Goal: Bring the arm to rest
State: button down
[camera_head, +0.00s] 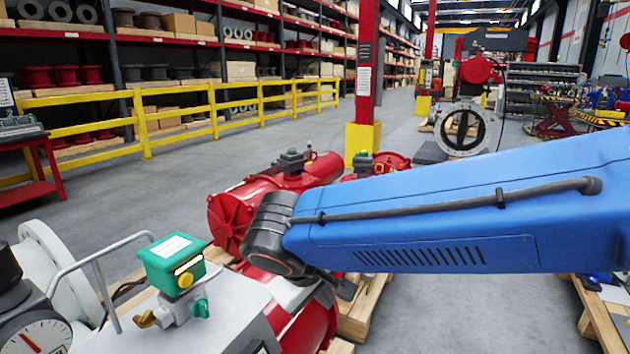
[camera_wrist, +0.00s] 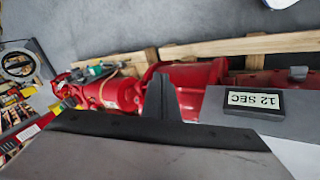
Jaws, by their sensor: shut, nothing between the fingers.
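My blue arm link (camera_head: 450,215) reaches in from the right in the head view and ends at a dark wrist joint (camera_head: 268,232) above the red actuator (camera_head: 305,320). My gripper (camera_wrist: 161,90) shows in the wrist view as dark fingers close together, with nothing between them. In that view red cylinders (camera_wrist: 190,78) lie beyond the fingers. In the head view the gripper itself cannot be made out clearly below the wrist joint.
A "12 SEC" label (camera_wrist: 254,102) shows in the wrist view. A red and yellow post (camera_head: 365,100) stands behind. The aisle floor (camera_head: 200,185) is clear.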

jog(key=s+d+f+m+g+y, duration=0.1)
jog(key=s+d+m+g, duration=0.15)
jog(key=d, duration=1.25)
jog(key=s+d+f+m+t+y, duration=0.1)
jog(key=s+d+f+m, duration=0.1)
jog(key=s+d, duration=0.2)
jog(key=s+d+f+m+y, duration=0.1)
jog(key=s+d+f+m, duration=0.1)
jog(key=s+d, duration=0.3)
jog(key=shift+s+d+f+m+t, duration=0.3)
jog(key=shift+d+m, duration=0.45)
jog(key=shift+d, duration=0.75)
jog(key=shift+w+r, duration=0.1)
jog(key=shift+w, duration=0.05)
